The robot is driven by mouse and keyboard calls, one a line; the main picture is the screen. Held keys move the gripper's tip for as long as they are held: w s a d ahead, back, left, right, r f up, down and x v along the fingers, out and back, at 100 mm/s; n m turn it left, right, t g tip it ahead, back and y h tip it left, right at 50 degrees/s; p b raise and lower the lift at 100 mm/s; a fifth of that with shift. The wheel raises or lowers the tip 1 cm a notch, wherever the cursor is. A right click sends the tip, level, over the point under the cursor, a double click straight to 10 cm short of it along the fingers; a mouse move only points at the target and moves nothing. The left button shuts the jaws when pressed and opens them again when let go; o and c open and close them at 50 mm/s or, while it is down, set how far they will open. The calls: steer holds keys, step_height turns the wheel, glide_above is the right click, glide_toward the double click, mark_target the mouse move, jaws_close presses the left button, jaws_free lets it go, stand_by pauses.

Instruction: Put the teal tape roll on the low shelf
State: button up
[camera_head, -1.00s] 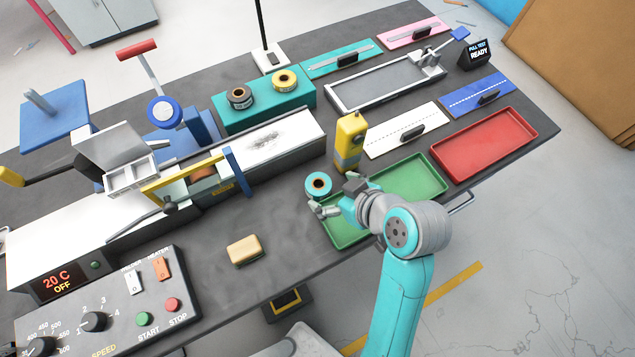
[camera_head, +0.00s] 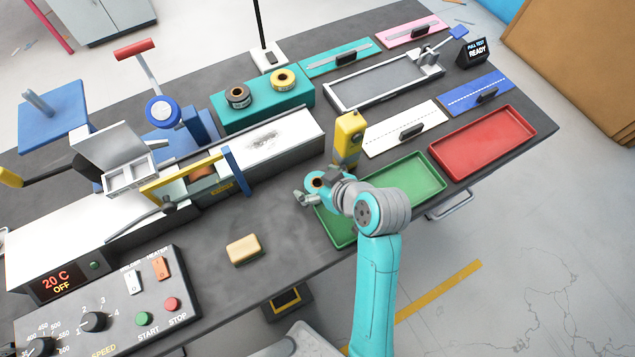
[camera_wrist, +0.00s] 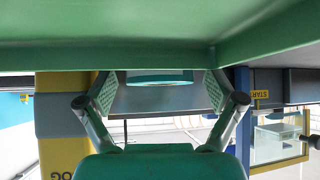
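The teal tape roll (camera_head: 312,176) with an orange-brown core is at the left end of the green tray, partly hidden by my gripper. In the wrist view the roll (camera_wrist: 160,77) shows between the finger pads, with a small gap on each side. My gripper (camera_head: 316,186) is open, its fingers on either side of the roll; it also shows in the wrist view (camera_wrist: 160,92). The low shelf looks to be the teal block (camera_head: 232,122) at the back, with a dark roll (camera_head: 238,97) and a yellow roll (camera_head: 283,79) on top.
A yellow device (camera_head: 348,138) stands upright close behind my gripper. The green tray (camera_head: 425,180) lies beneath my wrist, beside a red tray (camera_head: 485,142). A long white-topped machine (camera_head: 285,132) lies before the shelf. A tan block (camera_head: 243,249) sits on the open dark bench at front left.

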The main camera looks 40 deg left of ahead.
steer(key=shift+r, duration=0.1)
steer(key=c, duration=1.3)
